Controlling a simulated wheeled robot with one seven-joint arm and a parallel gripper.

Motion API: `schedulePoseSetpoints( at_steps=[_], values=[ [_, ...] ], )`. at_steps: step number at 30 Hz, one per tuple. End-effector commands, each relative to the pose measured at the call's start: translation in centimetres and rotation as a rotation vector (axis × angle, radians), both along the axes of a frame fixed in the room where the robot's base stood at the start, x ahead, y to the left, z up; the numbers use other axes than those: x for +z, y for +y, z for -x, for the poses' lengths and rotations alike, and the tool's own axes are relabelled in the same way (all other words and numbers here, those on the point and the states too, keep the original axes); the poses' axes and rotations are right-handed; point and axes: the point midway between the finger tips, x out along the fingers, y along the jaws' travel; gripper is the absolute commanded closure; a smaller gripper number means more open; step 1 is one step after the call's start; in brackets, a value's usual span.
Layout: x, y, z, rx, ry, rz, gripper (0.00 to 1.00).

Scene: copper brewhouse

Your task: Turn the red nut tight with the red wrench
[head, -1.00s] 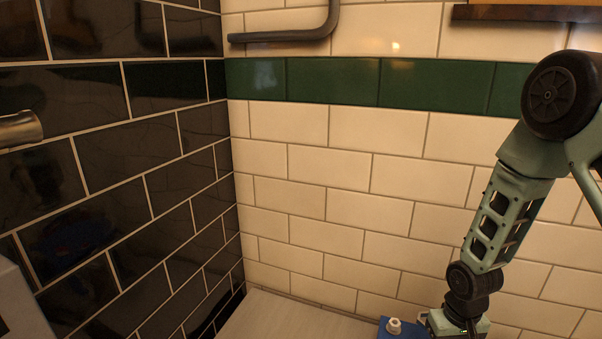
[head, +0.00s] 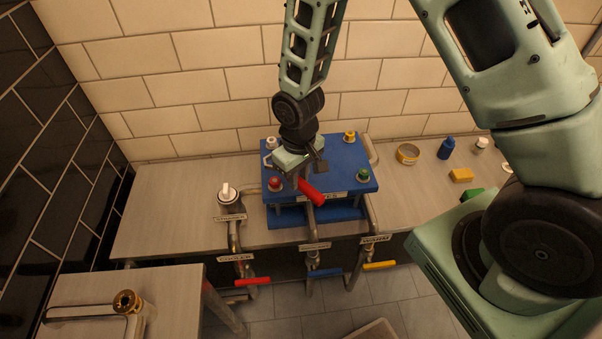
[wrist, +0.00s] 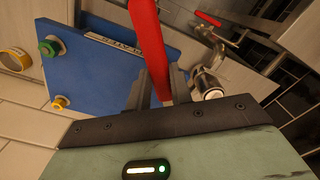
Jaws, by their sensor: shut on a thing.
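My gripper (head: 299,180) is shut on the red wrench (head: 313,194) above the blue plate (head: 318,160) on the bench. The wrench's red handle slants down to the right in the head view. In the wrist view the red wrench (wrist: 148,45) runs up from between my fingers (wrist: 158,90) and out of the frame. The red nut (head: 275,183) stands at the plate's front left corner, just left of my gripper. It does not show in the wrist view. I cannot tell where the wrench's working end lies.
The plate also carries a white nut (head: 271,143), a yellow nut (head: 349,137) and a green nut (head: 363,174). Pipes with red (head: 253,281), blue (head: 328,272) and yellow (head: 379,265) handles run below the front edge. A tape roll (head: 407,153) and blue bottle (head: 446,148) stand right.

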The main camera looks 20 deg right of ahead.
Motion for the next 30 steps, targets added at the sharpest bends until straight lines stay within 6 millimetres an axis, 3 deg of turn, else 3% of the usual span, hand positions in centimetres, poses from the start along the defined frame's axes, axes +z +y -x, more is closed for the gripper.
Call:
schedulePoseSetpoints(
  at_steps=[8, 21, 30],
  values=[
    [-1.2, 0.0, 0.0, 0.0, 0.0, 0.0, 1.0],
    [-5.5, 0.0, 0.0, 0.0, 0.0, 0.0, 1.0],
    [-6.0, 0.0, 0.0, 0.0, -0.001, 0.0, 1.0]
  ],
)
